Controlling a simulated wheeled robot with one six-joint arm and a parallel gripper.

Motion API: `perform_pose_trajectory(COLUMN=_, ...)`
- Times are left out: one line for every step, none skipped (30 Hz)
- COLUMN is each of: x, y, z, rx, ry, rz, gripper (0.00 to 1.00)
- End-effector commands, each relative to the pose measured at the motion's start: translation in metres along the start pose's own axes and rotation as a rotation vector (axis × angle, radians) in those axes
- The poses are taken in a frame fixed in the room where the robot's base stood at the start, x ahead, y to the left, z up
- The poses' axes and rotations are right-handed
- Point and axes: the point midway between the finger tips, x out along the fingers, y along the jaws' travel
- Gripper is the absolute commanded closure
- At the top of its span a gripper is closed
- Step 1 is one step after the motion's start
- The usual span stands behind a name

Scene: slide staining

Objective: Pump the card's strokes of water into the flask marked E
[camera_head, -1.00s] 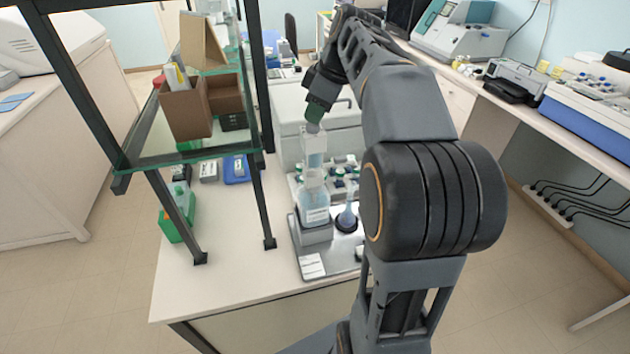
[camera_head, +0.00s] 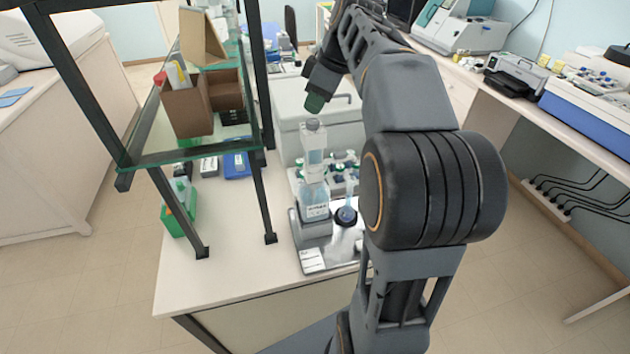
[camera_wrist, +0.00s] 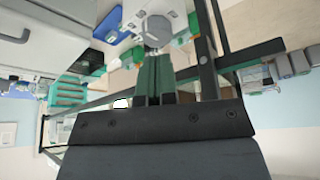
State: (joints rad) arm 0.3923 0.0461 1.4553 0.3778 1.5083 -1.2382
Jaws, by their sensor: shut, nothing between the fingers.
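A bottle-top dispenser, a clear bottle (camera_head: 314,200) with a tall translucent pump head (camera_head: 313,145), stands upright on a grey stand. A small flask (camera_head: 347,212) with blue at its base sits on a dark round pad just right of the bottle; its letter is too small to read. A white card (camera_head: 313,260) lies at the stand's front, its writing unreadable. My gripper (camera_head: 314,104) is just above the pump head, with a small gap.
A dark-framed glass shelf (camera_head: 190,153) with brown boxes (camera_head: 187,108) stands left of the dispenser. Behind are a rack with several green-capped items (camera_head: 340,168) and a large grey box (camera_head: 350,125). The table's front left (camera_head: 215,280) is clear.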

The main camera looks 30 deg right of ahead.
Motion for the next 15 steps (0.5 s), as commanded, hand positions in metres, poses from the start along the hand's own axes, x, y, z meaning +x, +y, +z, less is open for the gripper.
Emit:
perform_pose_trajectory(x=-0.004, y=0.0, z=-0.002, rx=0.0, ry=0.0, rz=0.0, gripper=1.0)
perform_pose_trajectory(x=-0.006, y=0.0, z=-0.003, rx=0.0, ry=0.0, rz=0.0, gripper=1.0)
perform_pose_trajectory(x=-0.009, y=0.0, z=-0.004, rx=0.0, ry=0.0, rz=0.0, gripper=1.0)
perform_pose_trajectory(x=-0.011, y=0.0, z=-0.005, rx=0.0, ry=0.0, rz=0.0, gripper=1.0)
perform_pose_trajectory(x=-0.014, y=0.0, z=-0.006, rx=0.0, ry=0.0, rz=0.0, gripper=1.0)
perform_pose_trajectory(x=-0.018, y=0.0, z=-0.007, rx=0.0, ry=0.0, rz=0.0, gripper=1.0)
perform_pose_trajectory(x=-0.021, y=0.0, z=-0.009, rx=0.0, ry=0.0, rz=0.0, gripper=1.0)
perform_pose_trajectory(x=-0.024, y=0.0, z=-0.01, rx=0.0, ry=0.0, rz=0.0, gripper=1.0)
perform_pose_trajectory(x=-0.028, y=0.0, z=-0.012, rx=0.0, ry=0.0, rz=0.0, gripper=1.0)
perform_pose_trajectory(x=-0.031, y=0.0, z=-0.013, rx=0.0, ry=0.0, rz=0.0, gripper=1.0)
perform_pose_trajectory(x=-0.034, y=0.0, z=-0.014, rx=0.0, ry=0.0, rz=0.0, gripper=1.0)
perform_pose_trajectory(x=-0.037, y=0.0, z=-0.016, rx=0.0, ry=0.0, rz=0.0, gripper=1.0)
perform_pose_trajectory(x=-0.04, y=0.0, z=-0.017, rx=0.0, ry=0.0, rz=0.0, gripper=1.0)
perform_pose_trajectory(x=-0.042, y=0.0, z=-0.018, rx=0.0, ry=0.0, rz=0.0, gripper=1.0)
perform_pose_trajectory(x=-0.044, y=0.0, z=-0.019, rx=0.0, ry=0.0, rz=0.0, gripper=1.0)
